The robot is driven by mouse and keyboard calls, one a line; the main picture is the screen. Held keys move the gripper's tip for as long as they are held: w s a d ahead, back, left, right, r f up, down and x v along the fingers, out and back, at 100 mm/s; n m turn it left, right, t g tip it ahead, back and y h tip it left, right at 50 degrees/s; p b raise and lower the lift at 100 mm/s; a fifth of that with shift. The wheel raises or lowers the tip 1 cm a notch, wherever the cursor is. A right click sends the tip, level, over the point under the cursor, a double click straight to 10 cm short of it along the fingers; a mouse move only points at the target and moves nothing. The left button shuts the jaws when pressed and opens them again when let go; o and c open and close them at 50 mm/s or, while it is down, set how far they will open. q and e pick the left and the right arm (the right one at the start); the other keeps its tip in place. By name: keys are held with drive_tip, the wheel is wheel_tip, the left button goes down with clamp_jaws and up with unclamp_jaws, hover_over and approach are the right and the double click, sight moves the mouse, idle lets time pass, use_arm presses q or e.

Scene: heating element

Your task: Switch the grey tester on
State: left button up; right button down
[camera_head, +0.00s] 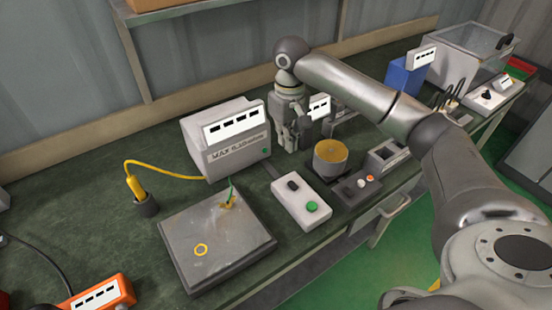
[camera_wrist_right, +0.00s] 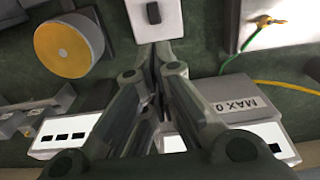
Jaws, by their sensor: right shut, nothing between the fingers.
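The grey tester (camera_head: 238,153) is a box with a white display panel on top and lettering on its front, standing at the back of the bench. A small green spot (camera_head: 266,152) is on its right side. In the wrist view its lettered face (camera_wrist_right: 240,98) lies right of the fingers. My right gripper (camera_head: 303,147) is just right of the tester, apart from it, pointing down above the bench. Its fingers (camera_wrist_right: 157,48) are shut and empty. A light control box (camera_head: 290,207) with a black switch (camera_head: 293,186) and a green button (camera_head: 312,207) stands in front; the switch shows beyond the fingertips (camera_wrist_right: 153,13).
A grey plate (camera_head: 180,250) with a yellow ring lies front left. A yellow-topped cylinder (camera_head: 331,157) and a dark button box (camera_head: 357,188) stand right. An orange device (camera_head: 100,295) is at front left.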

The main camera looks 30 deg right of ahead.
drive_tip(key=p, duration=0.2)
hover_over(287, 181)
wheel_tip(287, 181, down, 12)
drive_tip(key=shift+r, duration=0.15)
use_arm(q)
drive_tip(key=shift+s+a+r, duration=0.1)
drive_tip(key=shift+s+r, duration=0.25)
drive_tip(key=shift+r, duration=0.25)
drive_tip(key=shift+s+a+r, duration=0.1)
drive_tip(key=shift+s+r, duration=0.2)
drive_tip(key=shift+r, duration=0.3)
use_arm(e)
drive_tip(key=shift+f, duration=0.6)
use_arm(q)
drive_tip(key=shift+w+r+p, duration=0.1)
drive_tip(key=shift+r+p, duration=0.1)
drive_tip(key=shift+p, duration=0.2)
use_arm(e)
drive_tip(key=shift+f, duration=0.2)
